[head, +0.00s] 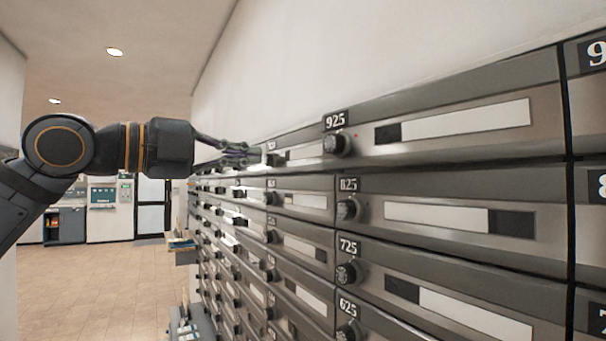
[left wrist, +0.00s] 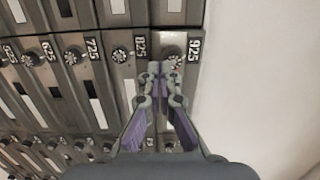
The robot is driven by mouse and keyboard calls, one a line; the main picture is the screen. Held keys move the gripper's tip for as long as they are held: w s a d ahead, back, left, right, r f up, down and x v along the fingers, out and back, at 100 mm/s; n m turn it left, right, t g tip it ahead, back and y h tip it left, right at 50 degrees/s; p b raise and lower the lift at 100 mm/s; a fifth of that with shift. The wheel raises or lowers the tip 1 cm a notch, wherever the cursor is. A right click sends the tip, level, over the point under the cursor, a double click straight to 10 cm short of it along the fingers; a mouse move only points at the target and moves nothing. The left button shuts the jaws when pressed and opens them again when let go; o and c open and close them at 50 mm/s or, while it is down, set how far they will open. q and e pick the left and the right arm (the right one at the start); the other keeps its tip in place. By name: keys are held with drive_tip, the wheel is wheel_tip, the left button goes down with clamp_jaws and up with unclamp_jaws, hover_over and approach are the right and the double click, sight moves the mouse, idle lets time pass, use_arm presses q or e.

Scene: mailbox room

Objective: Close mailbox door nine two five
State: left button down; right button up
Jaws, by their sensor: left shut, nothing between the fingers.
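Mailbox door 925 (head: 450,133) is in the top row of the wall of boxes. It has a dark round knob (head: 336,143) and a white label strip, and it looks flush with the doors around it. My left gripper (head: 258,157) is shut and empty. In the head view it appears to the left of the 925 knob, in front of the farther top-row boxes. In the left wrist view the shut fingertips (left wrist: 161,68) overlap the face of door 925 (left wrist: 173,18) just below its knob. I cannot tell whether they touch it. My right gripper is not in view.
Door 825 (head: 450,216) and door 725 (head: 430,296) sit below 925, also looking flush. White wall (head: 400,50) rises above the boxes. Tiled floor (head: 95,280) is open at the left. A ledge with papers (head: 181,242) stands farther down the wall.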

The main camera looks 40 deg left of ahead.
use_arm(q)
drive_tip(key=w+d+p, duration=0.1)
drive_tip(key=p, duration=0.6)
approach(324, 160)
drive_tip(key=w, duration=0.3)
drive_tip(key=shift+w+d+r+p, duration=0.2)
drive_tip(key=shift+w+d+p, duration=0.15)
drive_tip(key=shift+w+p, duration=0.15)
drive_tip(key=shift+w+d+r+p, duration=0.2)
drive_tip(key=shift+w+d+p, duration=0.2)
drive_tip(key=shift+p, duration=0.2)
drive_tip(key=shift+w+d+f+p, duration=0.1)
drive_tip(key=shift+w+p, duration=0.2)
drive_tip(key=shift+w, duration=0.1)
drive_tip(key=shift+w+d+f+p, duration=0.1)
drive_tip(key=shift+w+p, duration=0.15)
drive_tip(key=shift+w, duration=0.1)
drive_tip(key=shift+w+f, duration=0.15)
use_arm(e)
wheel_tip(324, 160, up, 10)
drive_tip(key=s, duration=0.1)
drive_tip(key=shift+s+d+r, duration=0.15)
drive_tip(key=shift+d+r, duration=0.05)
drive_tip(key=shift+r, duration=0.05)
